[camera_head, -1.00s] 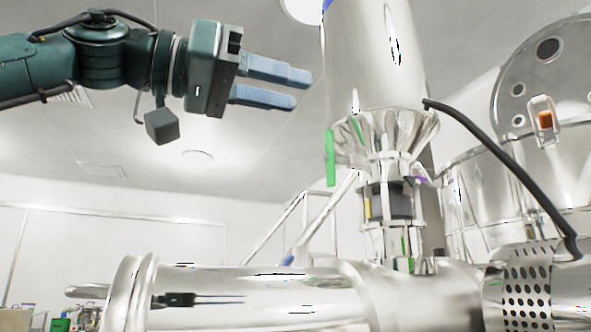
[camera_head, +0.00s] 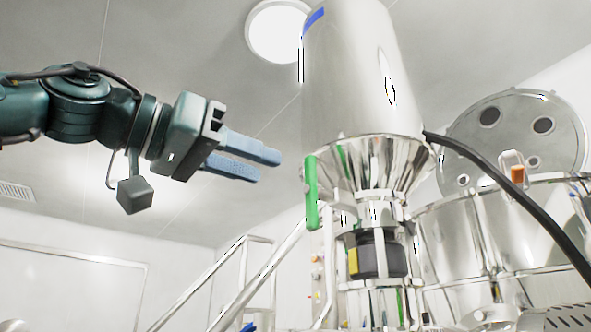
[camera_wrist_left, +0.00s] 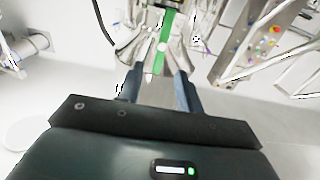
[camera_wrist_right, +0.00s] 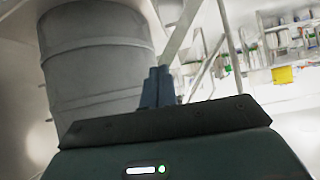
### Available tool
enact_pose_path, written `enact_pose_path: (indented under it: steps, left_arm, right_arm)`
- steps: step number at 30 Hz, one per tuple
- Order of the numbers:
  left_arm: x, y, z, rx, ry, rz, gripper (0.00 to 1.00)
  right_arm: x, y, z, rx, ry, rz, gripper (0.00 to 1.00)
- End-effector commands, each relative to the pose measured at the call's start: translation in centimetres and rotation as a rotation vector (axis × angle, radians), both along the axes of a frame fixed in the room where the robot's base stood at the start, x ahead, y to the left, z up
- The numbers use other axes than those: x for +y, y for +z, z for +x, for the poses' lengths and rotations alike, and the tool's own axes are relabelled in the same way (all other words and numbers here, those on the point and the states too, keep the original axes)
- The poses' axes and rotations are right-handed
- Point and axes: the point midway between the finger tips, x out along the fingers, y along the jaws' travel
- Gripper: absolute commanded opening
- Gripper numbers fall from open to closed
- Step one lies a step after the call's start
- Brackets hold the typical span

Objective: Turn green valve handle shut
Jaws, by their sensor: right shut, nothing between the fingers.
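The green valve handle (camera_head: 311,192) is a flat upright bar on the left side of the steel cone under the tall cylinder. In the left wrist view the green handle (camera_wrist_left: 163,45) shows ahead, between the lines of the two fingers. My left gripper (camera_head: 252,163) is open and empty, to the left of the handle and a little above its middle, with a gap between them. Its spread fingers also show in the left wrist view (camera_wrist_left: 158,84). My right gripper (camera_wrist_right: 158,80) is shut and empty in the right wrist view, away from the handle.
The steel cylinder (camera_head: 355,75) rises above the cone (camera_head: 375,165). A black hose (camera_head: 500,180) runs down on the right, by a vessel with an open round lid (camera_head: 520,125). A stair railing (camera_head: 255,285) stands below left. A large drum (camera_wrist_right: 95,65) is beside my right gripper.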

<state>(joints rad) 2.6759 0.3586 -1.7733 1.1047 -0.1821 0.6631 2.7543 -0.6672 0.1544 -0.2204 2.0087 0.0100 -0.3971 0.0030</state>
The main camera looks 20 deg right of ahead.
Motion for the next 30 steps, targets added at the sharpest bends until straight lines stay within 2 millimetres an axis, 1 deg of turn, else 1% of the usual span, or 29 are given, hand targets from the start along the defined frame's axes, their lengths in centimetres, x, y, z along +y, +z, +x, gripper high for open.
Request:
enact_pose_path:
  steps: [1,6,9,12,16,24,30]
  left_arm:
    - [-1.2,0.3,0.5,0.003,-0.001,0.003,0.36]
    - [-4.3,0.3,1.6,0.003,-0.001,0.001,0.36]
    - [-5.6,0.2,2.0,0.002,-0.001,0.002,0.36]
    - [-6.4,0.2,2.4,0.001,0.000,0.000,0.36]
    - [-7.0,0.1,2.6,0.001,0.000,0.000,0.36]
    - [-7.0,0.0,2.6,0.001,0.000,-0.001,0.36]
    - [-7.0,0.0,2.6,0.001,0.000,-0.001,0.19]
  right_arm:
    - [-0.2,0.4,-0.1,0.009,-0.004,-0.005,0.00]
    - [-0.3,0.6,-0.4,0.029,-0.017,-0.006,0.00]
    - [-0.3,0.8,-0.4,0.034,-0.018,-0.007,0.00]
    - [-0.3,0.9,-0.1,0.031,-0.016,-0.011,0.00]
    - [-0.3,0.8,0.0,0.032,-0.013,-0.015,0.00]
    - [-0.5,0.7,-0.1,0.033,-0.008,-0.020,0.00]
    - [-0.5,0.7,-0.1,0.034,-0.006,-0.021,0.00]
